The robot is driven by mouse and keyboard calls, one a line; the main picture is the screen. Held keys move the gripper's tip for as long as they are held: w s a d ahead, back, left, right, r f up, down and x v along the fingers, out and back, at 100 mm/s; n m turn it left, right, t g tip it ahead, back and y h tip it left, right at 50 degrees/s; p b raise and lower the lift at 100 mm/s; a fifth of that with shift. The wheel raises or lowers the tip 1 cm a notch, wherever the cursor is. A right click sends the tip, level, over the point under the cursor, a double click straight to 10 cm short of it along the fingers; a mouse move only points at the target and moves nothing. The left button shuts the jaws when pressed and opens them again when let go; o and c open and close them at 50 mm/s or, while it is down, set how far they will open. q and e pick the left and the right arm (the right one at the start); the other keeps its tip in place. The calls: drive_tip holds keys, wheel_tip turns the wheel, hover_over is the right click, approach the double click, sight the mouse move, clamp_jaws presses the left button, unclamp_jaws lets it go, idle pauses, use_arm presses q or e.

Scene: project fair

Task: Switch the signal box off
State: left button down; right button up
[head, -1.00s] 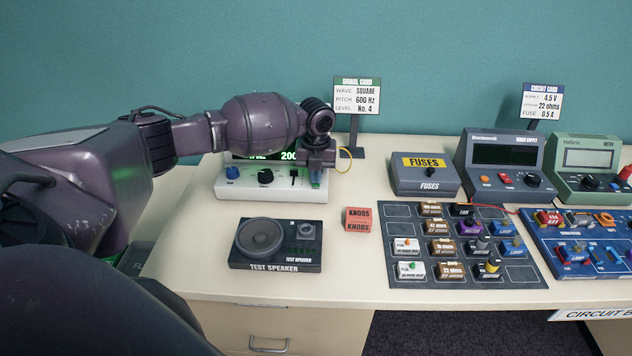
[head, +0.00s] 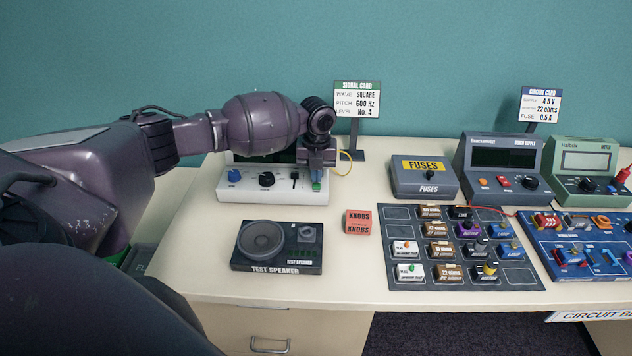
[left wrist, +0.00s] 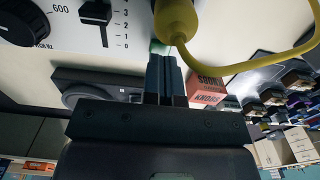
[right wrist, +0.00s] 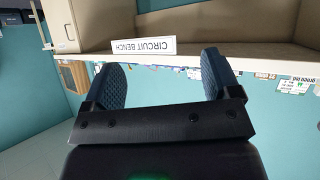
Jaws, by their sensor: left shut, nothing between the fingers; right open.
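The signal box (head: 262,192) is a white unit at the back left of the bench, with a blue knob (head: 234,175), a black knob (head: 266,179) and a slider. The visible part of its display is dark; my left arm covers most of it. My left gripper (head: 317,182) is shut and empty at the box's right front, pointing down. A green part (left wrist: 158,47) shows just beyond its fingertips (left wrist: 165,62) in the left wrist view; I cannot tell whether they touch. My right gripper (right wrist: 160,80) is open and empty in the right wrist view.
A yellow plug and cable (left wrist: 175,22) are close by the left fingers. The test speaker (head: 277,246) and orange knobs box (head: 358,221) stand in front. The fuses box (head: 424,180) is to the right. The signal card (head: 357,98) stands behind.

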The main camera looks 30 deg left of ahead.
use_arm(q)
wheel_tip(320, 180, up, 2)
drive_tip(key=shift+p, duration=0.7)
drive_tip(key=shift+r+p, duration=0.75)
wheel_tip(320, 180, up, 2)
drive_tip(key=shift+r+p, duration=0.1)
drive_tip(key=shift+p, duration=1.05)
wheel_tip(320, 180, up, 2)
drive_tip(key=shift+r+p, duration=0.2)
drive_tip(key=shift+p, duration=0.1)
use_arm(e)
drive_tip(key=shift+g, duration=0.3)
drive_tip(key=r, duration=0.1)
drive_tip(key=s+r, duration=0.1)
drive_tip(key=r, duration=0.2)
drive_tip(key=shift+s+d, duration=0.1)
drive_tip(key=shift+s, duration=0.3)
